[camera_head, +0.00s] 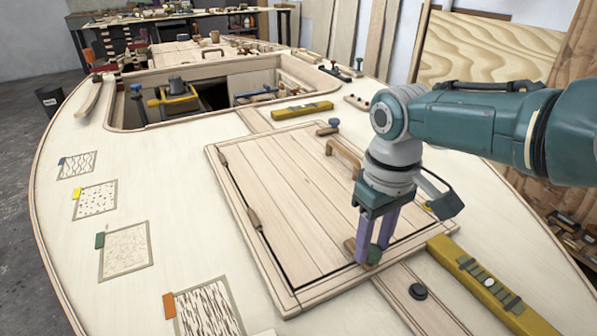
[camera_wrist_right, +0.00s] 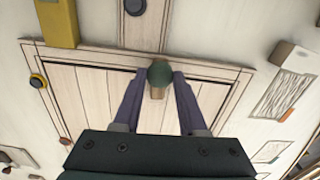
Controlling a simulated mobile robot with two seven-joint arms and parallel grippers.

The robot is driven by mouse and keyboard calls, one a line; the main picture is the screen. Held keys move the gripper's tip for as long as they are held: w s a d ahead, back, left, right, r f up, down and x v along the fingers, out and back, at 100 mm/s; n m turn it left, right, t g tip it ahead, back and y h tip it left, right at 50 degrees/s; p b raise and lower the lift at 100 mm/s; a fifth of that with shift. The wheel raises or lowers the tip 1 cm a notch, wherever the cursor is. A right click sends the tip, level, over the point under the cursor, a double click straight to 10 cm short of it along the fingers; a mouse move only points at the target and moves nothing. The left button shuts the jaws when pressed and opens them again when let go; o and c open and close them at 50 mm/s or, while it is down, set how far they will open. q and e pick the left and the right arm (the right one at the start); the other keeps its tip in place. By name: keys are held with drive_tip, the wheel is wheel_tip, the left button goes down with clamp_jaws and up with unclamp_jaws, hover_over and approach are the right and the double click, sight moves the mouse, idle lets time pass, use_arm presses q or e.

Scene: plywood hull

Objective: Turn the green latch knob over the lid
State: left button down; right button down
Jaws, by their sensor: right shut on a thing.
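The green latch knob (camera_head: 373,256) sits at the near right edge of the plank lid (camera_head: 290,200), on a small wooden latch piece. My right gripper (camera_head: 374,252) comes down from above with its purple fingers on either side of the knob and is shut on it. In the right wrist view the round green knob (camera_wrist_right: 160,73) is between the two fingertips, with a short wooden piece showing under it. A blue knob (camera_head: 334,122) stands at the lid's far edge. My left gripper is not in view.
A wooden handle (camera_head: 344,158) rises from the lid close to my right wrist. A yellow spirit level (camera_head: 490,287) lies right of the lid, near a black round knob (camera_head: 418,291). A yellow tool (camera_head: 302,110) lies beyond the lid. An open hatch (camera_head: 210,95) is farther back.

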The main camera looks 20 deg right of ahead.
sight(372, 250)
drive_tip(key=shift+m, duration=0.4)
drive_tip(key=shift+c, duration=2.2)
unclamp_jaws()
wheel_tip(372, 250, up, 10)
drive_tip(key=p, duration=0.5)
